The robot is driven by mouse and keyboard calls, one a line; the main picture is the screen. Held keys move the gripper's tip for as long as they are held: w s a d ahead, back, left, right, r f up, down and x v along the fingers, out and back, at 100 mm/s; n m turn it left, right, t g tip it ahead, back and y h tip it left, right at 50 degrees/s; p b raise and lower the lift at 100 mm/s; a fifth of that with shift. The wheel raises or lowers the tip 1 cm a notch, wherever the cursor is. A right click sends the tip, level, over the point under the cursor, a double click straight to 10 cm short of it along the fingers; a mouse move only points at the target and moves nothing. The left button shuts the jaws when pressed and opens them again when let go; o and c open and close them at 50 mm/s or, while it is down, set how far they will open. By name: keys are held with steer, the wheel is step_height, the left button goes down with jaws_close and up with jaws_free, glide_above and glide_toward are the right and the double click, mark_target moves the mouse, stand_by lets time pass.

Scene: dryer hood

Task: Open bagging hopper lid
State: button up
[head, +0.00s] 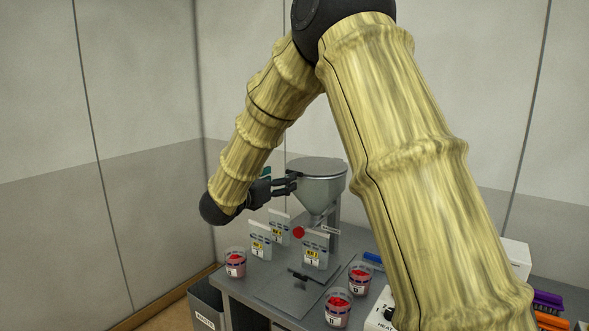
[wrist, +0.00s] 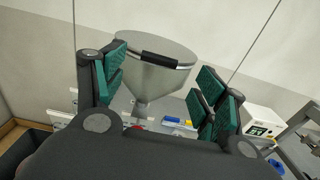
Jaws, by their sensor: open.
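The bagging hopper (head: 319,186) is a grey metal cone on a stand at the back of the bench. Its flat round lid (head: 318,165) lies closed on top. In the wrist view the hopper (wrist: 152,78) is ahead, and a black handle (wrist: 160,58) sits on the near edge of its lid (wrist: 165,45). My gripper (head: 292,180) is at the hopper's left side, near rim height. In the wrist view my gripper (wrist: 160,95) is open and empty, with its green-padded fingers spread on either side of the hopper. Whether any finger touches it I cannot tell.
Several labelled bags (head: 261,241) stand below the hopper. Several cups of red contents, one (head: 337,308) at the front, stand on the bench (head: 262,284). A dark bin (head: 205,304) stands at the bench's left. White boxes (wrist: 262,124) are at the right. The wall is behind.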

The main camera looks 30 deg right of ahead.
steer(key=p+x, duration=0.3)
steer(key=x, duration=0.5)
steer(key=shift+d+p, duration=0.1)
steer(key=shift+p, duration=0.3)
